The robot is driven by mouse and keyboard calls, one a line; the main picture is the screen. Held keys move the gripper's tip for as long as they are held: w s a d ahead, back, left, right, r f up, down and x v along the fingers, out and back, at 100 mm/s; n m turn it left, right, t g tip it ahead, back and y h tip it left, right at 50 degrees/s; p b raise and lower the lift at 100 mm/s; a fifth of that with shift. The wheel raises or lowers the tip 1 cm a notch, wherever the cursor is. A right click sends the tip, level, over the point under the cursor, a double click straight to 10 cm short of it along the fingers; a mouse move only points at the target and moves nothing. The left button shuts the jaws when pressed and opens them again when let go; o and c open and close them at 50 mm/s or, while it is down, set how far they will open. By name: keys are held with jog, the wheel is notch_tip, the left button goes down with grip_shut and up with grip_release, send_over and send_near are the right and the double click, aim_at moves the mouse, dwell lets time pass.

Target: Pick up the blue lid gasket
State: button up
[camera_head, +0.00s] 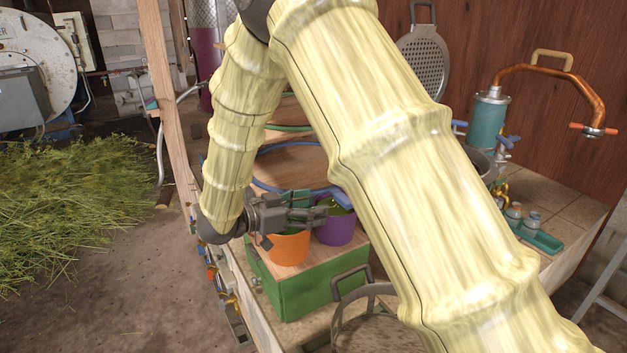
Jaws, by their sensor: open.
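The blue lid gasket (284,147) is a thin blue ring lying on a wooden board (292,168) in the middle of the view. My pale yellow arm hides its right side. My gripper (322,212) is dark grey, open and empty. It appears in front of the gasket's near edge, over or beside an orange bucket (288,249) and a purple bucket (336,231). I cannot tell its exact height above them, and it appears apart from the gasket.
A green box (315,289) bears the buckets. A green ring (290,127) lies behind the gasket. A wooden post (160,75) stands left. A teal cylinder with a copper pipe (487,120) and a teal tray (538,237) are right. Cut herbs (75,205) cover the floor left.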

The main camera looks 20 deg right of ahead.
jog(key=shift+p+x, duration=1.95)
jog(key=shift+x, duration=3.4)
jog(key=shift+w+r, duration=0.15)
jog(key=shift+r, duration=0.05)
jog(key=c, duration=1.1)
